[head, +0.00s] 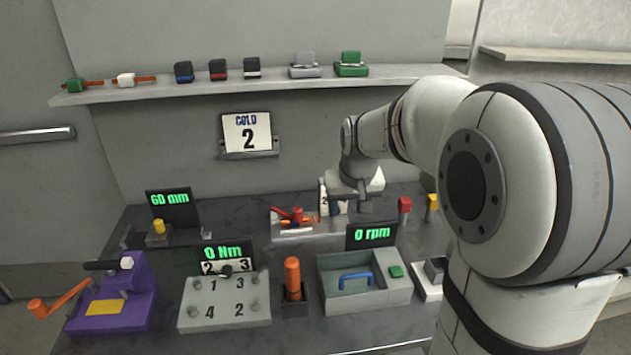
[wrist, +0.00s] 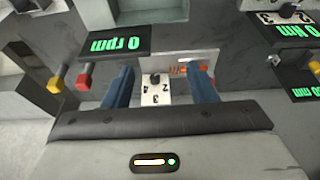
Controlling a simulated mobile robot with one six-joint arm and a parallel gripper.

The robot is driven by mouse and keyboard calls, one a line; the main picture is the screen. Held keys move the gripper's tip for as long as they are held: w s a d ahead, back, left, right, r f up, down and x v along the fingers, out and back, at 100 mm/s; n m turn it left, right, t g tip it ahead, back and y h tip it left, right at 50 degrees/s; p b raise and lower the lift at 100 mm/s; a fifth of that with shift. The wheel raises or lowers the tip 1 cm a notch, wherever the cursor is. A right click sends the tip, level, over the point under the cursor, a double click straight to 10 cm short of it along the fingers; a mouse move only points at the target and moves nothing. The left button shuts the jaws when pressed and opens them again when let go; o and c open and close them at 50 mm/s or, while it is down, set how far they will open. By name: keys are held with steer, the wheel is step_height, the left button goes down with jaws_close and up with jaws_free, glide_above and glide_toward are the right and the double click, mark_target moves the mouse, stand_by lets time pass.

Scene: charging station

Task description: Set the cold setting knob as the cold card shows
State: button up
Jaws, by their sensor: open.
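The cold card (head: 247,133) hangs on the back wall and reads COLD 2. A white dial plate (wrist: 157,97) with numbers around a small dark knob (wrist: 155,79) lies between my fingers in the wrist view; I take it for the cold setting. Its pointer direction is too small to tell. In the head view, the plate (head: 325,200) is partly hidden by my gripper (head: 365,197). In the wrist view, my gripper (wrist: 160,80) is open, with one blue finger on each side of the plate and nothing held.
A second numbered dial (head: 228,267) sits below the 0 Nm display (head: 222,251). The 0 rpm display (head: 372,235) stands close in front of my gripper. Red (head: 404,204) and yellow (head: 432,202) blocks stand to its right. An orange-handled red tool (head: 296,215) lies to its left.

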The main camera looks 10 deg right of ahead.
steer(key=shift+t, duration=0.4)
steer(key=w+d+f, duration=0.1)
steer(key=w+f, duration=0.6)
steer(key=w, duration=0.1)
steer(key=w+d+f, duration=0.1)
steer(key=w+f, duration=0.5)
steer(key=w, duration=0.2)
steer(key=w+d+f, duration=0.1)
steer(key=w+f, duration=0.6)
steer(key=w, duration=0.1)
steer(key=shift+w+f, duration=0.2)
steer(key=shift+f, duration=0.1)
steer(key=shift+c, duration=0.5)
steer(key=c, duration=0.9)
steer(key=shift+o, duration=0.2)
